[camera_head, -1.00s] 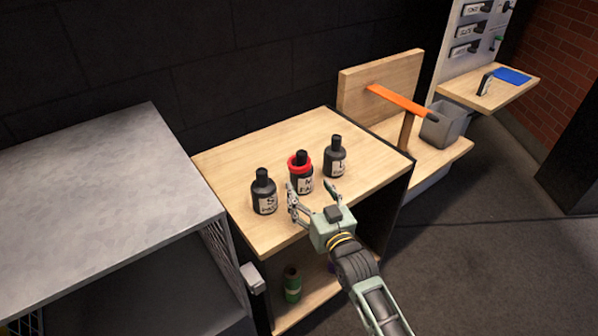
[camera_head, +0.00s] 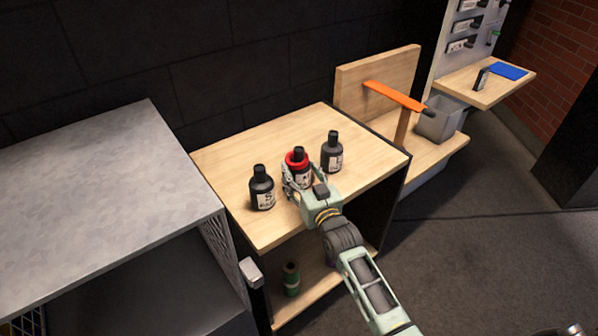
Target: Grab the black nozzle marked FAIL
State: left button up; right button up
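Three black nozzles with white labels stand upright in a row on the wooden table top (camera_head: 340,187): a left one (camera_head: 262,188), a middle one with a red ring around its neck (camera_head: 299,166), and a right one (camera_head: 332,152). The label print is too small to read surely, so I cannot tell which says FAIL. My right gripper (camera_head: 299,186) is at the middle nozzle, with its fingers around the lower body. Its palm hides part of that nozzle, and I cannot tell if the fingers press on it.
A grey metal surface (camera_head: 90,190) stands at the left. An orange strip (camera_head: 393,96) and a grey bin (camera_head: 440,122) are to the right. A green bottle (camera_head: 291,279) stands on the lower shelf. The table top is clear behind the nozzles.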

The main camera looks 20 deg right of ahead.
jog(key=c, duration=0.9)
jog(key=shift+r, duration=0.2)
